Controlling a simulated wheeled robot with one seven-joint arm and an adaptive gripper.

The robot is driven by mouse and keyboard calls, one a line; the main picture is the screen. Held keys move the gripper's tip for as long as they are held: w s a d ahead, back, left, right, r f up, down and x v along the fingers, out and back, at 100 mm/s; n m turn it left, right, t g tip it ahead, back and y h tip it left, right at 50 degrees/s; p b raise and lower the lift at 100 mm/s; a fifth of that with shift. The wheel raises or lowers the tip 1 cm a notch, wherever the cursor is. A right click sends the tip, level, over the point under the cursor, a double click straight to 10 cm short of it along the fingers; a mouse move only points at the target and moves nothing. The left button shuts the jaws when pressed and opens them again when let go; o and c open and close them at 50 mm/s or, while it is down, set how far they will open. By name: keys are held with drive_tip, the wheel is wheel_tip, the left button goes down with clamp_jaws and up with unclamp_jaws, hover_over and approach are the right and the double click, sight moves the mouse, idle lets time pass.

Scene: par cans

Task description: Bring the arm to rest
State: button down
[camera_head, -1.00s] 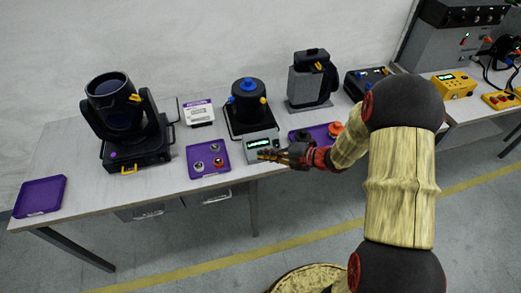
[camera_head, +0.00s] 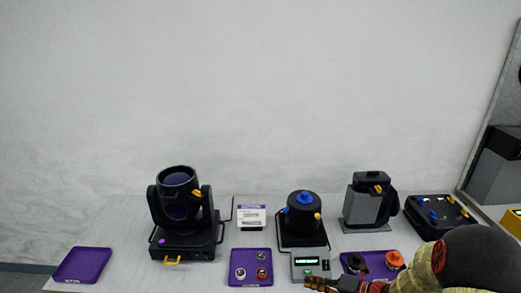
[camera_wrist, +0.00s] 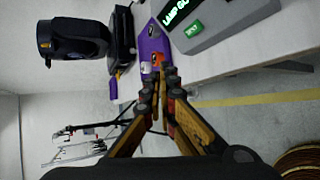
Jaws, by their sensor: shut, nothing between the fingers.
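My gripper (camera_head: 308,281) is shut and empty, in front of the grey box with the green display (camera_head: 309,265), at the bottom of the head view. In the wrist view the long brown fingers of my gripper (camera_wrist: 160,85) lie together and point toward the bench edge. Nothing shows between them. The display box (camera_wrist: 200,20) is at the top of that view.
On the bench stand a moving-head lamp (camera_head: 179,215), a black pot with a blue knob (camera_head: 303,219) and a grey-black unit (camera_head: 368,203). Purple trays (camera_head: 82,265) lie near the front edge, one holding several small round parts. Open floor shows below the bench in the wrist view.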

drive_tip(key=s+a+r+n+g+h, duration=0.15)
drive_tip(key=s+n+g, duration=0.25)
drive_tip(key=s+n, duration=0.65)
drive_tip(key=s+a+r+n+g+h, duration=0.1)
drive_tip(key=s+r+n+g+h, duration=0.2)
drive_tip(key=s+n, duration=0.75)
drive_tip(key=s+d+r+n+t+h, duration=0.1)
drive_tip(key=s+r+n+t+h, duration=0.1)
drive_tip(key=r+n, duration=0.8)
drive_tip(key=s+d+r+n+t+h, duration=0.2)
drive_tip(key=s+r+n+h, duration=0.1)
drive_tip(key=r+n, duration=0.7)
drive_tip(key=shift+s+r+t, duration=0.3)
drive_tip(key=shift+s+r, duration=0.05)
